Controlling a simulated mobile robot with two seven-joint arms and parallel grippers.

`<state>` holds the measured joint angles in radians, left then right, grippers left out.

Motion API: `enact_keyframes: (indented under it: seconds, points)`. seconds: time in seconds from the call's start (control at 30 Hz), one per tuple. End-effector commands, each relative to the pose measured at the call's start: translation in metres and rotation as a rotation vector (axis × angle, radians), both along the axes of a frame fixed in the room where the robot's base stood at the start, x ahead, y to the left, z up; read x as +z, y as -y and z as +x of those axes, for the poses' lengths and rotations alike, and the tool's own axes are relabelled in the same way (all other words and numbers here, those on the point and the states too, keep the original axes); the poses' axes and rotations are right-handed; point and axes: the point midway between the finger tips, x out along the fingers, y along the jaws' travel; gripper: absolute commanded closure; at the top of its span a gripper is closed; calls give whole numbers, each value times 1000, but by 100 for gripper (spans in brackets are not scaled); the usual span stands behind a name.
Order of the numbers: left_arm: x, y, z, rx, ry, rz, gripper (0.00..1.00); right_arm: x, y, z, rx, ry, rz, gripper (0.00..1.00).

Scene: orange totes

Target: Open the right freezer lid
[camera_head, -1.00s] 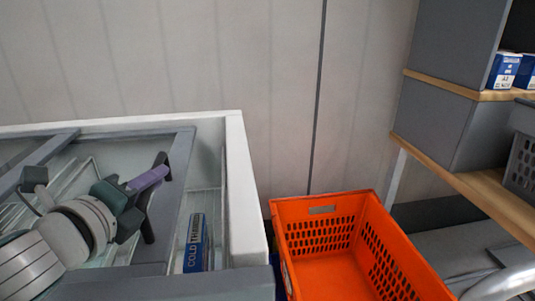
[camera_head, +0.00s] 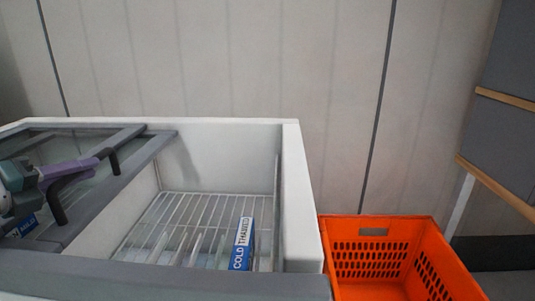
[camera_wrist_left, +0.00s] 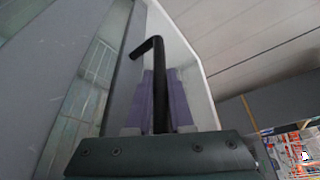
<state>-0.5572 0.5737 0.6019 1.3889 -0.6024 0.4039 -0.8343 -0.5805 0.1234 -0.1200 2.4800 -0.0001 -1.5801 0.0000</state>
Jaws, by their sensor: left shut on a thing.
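The right freezer lid (camera_head: 112,190) is a glass pane in a grey frame on the white chest freezer (camera_head: 301,200). It stands slid to the left, and the right part of the freezer is open from above. My left gripper (camera_head: 88,165) has purple fingers and is shut on the lid's black handle (camera_head: 58,205). The left wrist view shows the black handle (camera_wrist_left: 156,75) between the purple fingers (camera_wrist_left: 160,100). My right gripper is not in view.
A white wire rack (camera_head: 180,215) and a blue box (camera_head: 242,245) show inside the opening. An orange tote (camera_head: 380,245) stands right of the freezer. Grey shelving (camera_head: 510,130) is at the far right, and a pale wall is behind.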

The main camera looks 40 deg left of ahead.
Motion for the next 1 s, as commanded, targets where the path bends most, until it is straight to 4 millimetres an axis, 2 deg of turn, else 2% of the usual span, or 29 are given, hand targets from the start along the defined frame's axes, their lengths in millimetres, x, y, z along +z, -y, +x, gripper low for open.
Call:
enact_keyframes:
  seconds: [0.37,0.4,0.63,0.87,1.0]
  points:
    - [0,-3,-2,5,-2,1,100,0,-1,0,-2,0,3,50]
    - [0,-3,-2,5,-2,1,76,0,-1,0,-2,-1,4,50]
    - [0,-2,-1,3,-2,0,51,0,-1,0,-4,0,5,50]
    - [0,-2,-2,3,-2,0,51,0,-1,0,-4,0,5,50]
    - [2,1,-12,3,-3,-2,51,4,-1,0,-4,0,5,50]
